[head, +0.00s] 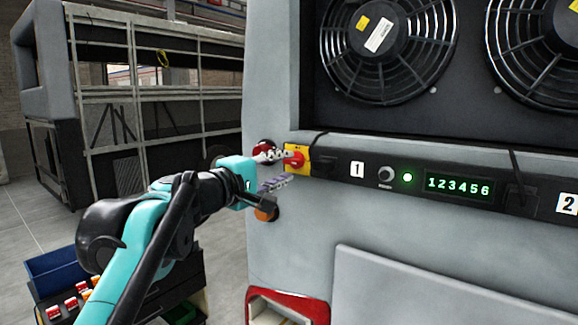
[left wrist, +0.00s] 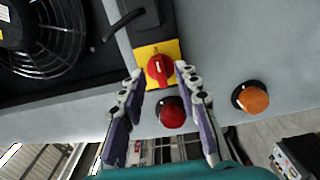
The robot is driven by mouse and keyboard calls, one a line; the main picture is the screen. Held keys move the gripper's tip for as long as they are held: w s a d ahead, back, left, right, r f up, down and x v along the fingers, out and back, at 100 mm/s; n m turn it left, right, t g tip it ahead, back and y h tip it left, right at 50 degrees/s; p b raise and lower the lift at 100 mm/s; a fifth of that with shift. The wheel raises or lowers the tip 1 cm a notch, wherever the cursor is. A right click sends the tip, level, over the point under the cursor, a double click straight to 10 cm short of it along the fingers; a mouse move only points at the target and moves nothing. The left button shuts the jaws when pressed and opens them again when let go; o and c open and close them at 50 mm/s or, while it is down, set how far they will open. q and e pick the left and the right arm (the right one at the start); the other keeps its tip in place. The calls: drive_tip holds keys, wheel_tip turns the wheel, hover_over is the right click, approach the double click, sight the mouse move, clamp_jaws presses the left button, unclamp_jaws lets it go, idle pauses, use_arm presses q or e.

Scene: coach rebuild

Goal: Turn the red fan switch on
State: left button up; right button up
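The red fan switch (head: 294,160) is a red rotary knob on a yellow plate, at the left end of the black panel under the fans. It also shows in the left wrist view (left wrist: 158,70), at the top between my fingertips. My left gripper (head: 276,168) is open, with one finger on each side of the knob in the left wrist view (left wrist: 160,78). The fingertips are close to the knob; I cannot tell whether they touch it. My right gripper is in neither view.
A red round lamp (left wrist: 171,112) and an orange round lamp (left wrist: 252,98) sit on the grey body beside the switch. The panel has a small knob (head: 386,175), a green light (head: 407,177) and a display reading 123456 (head: 459,187). Two fans (head: 388,45) are above. A cart (head: 60,275) stands lower left.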

use_arm(q)
drive_tip(key=v, duration=0.9)
drive_tip(key=s+f+m+g+y+b, duration=0.3)
drive_tip(key=f+b, duration=0.8)
drive_tip(key=f, duration=1.3)
drive_tip(key=s+f+m+g+y+b, duration=0.15)
drive_tip(key=s+f+m+b, duration=0.6)
drive_tip(key=f, duration=1.75)
drive_tip(key=s+a+f+g+y+b, duration=0.1)
drive_tip(key=f+b, duration=0.5)
drive_tip(key=f, duration=0.6)
drive_tip(key=s+a+f+g+y+b, duration=0.1)
drive_tip(key=s+a+f+y+b, duration=0.2)
drive_tip(key=f, duration=1)
drive_tip(key=s+a+f+g+y+b, duration=0.1)
drive_tip(key=s+a+f+b, duration=0.3)
drive_tip(key=f+b, duration=0.7)
wheel_tip(320, 180, down, 3)
drive_tip(key=shift+s+a+r+y, duration=0.3)
drive_tip(key=shift+a+y, duration=0.15)
drive_tip(key=shift+a, duration=0.75)
